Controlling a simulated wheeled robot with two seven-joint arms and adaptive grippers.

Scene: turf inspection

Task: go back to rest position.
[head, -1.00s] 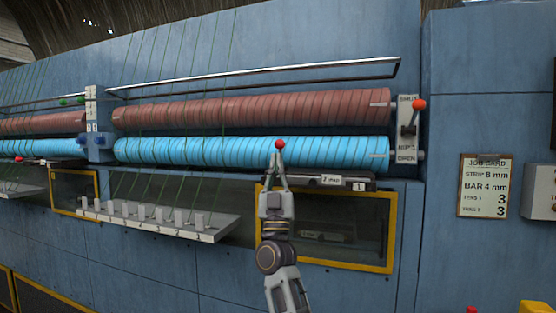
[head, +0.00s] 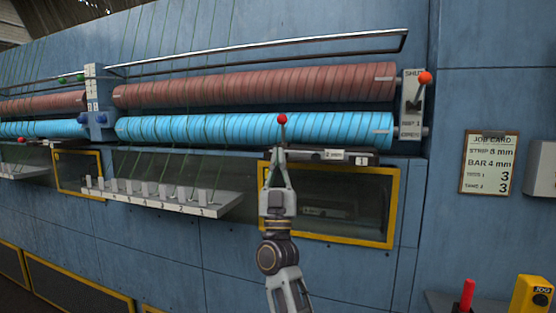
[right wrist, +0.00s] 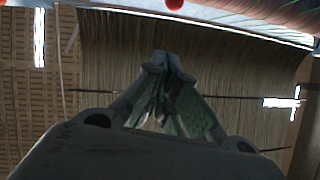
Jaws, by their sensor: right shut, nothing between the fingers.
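My right gripper (head: 279,156) points up in the head view, in front of the lower part of the blue machine. Its fingertips are together with nothing between them, just below a red ball knob (head: 282,119) that shows against the lower blue roller (head: 330,130). In the right wrist view the closed fingers (right wrist: 163,65) point away, and a red round thing shows in part at the top edge. My left gripper is in neither view.
A lever with a red-orange knob (head: 425,78) stands at the machine's right end. A job card (head: 489,163) hangs right of it. A comb-like ledge (head: 160,199) juts out at left. A red post (head: 466,296) and a yellow box (head: 531,296) stand at the lower right.

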